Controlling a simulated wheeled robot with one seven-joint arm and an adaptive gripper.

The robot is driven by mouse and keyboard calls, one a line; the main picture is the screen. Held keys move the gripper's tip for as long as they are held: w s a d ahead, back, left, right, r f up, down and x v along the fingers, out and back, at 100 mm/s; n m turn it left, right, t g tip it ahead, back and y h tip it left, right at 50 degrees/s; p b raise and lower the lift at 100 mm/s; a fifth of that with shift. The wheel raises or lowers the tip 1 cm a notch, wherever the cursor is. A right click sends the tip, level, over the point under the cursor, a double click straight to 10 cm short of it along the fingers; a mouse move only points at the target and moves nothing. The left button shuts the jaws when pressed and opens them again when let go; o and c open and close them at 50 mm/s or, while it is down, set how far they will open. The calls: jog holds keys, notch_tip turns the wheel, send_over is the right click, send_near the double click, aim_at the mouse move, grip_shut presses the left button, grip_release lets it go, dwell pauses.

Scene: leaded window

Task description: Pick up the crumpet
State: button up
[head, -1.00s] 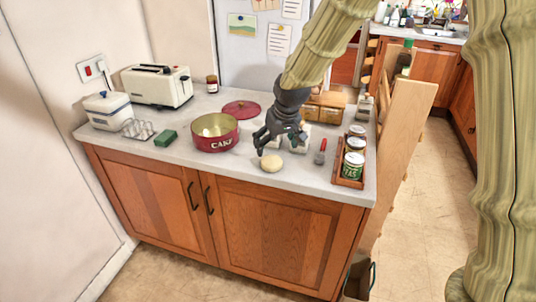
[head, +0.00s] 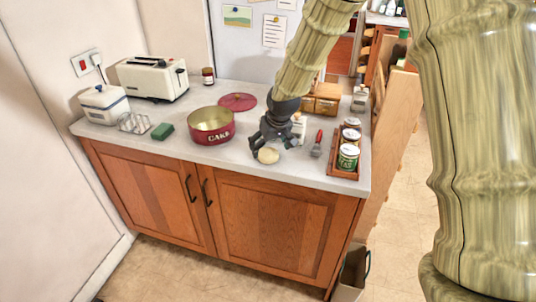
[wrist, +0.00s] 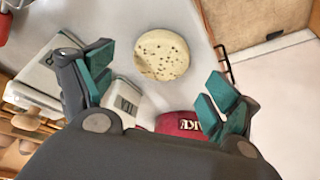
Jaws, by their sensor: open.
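The crumpet (head: 268,156) is a pale round disc lying on the grey worktop (head: 230,160) near its front edge. In the wrist view the crumpet (wrist: 162,55) shows small brown holes on its top and lies ahead of the fingertips, roughly centred between them. My gripper (head: 267,143) is just above and behind the crumpet in the head view and hides part of it. In the wrist view my gripper (wrist: 158,80) is open, with its green-padded fingers wide apart and nothing held. I cannot tell how large the height gap is.
A red cake tin (head: 212,137) stands left of my gripper, its lid (head: 237,102) behind. A red-handled tool (head: 317,143) and a wooden tray of jars (head: 347,157) are to the right. A green sponge (head: 162,131) lies left. The worktop in front of the tin is clear.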

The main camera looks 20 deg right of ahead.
aim_at(268, 153)
jog(key=shift+p+x, duration=0.35)
jog(key=shift+x, duration=1.35)
jog(key=shift+s, duration=0.15)
jog(key=c, duration=1.1)
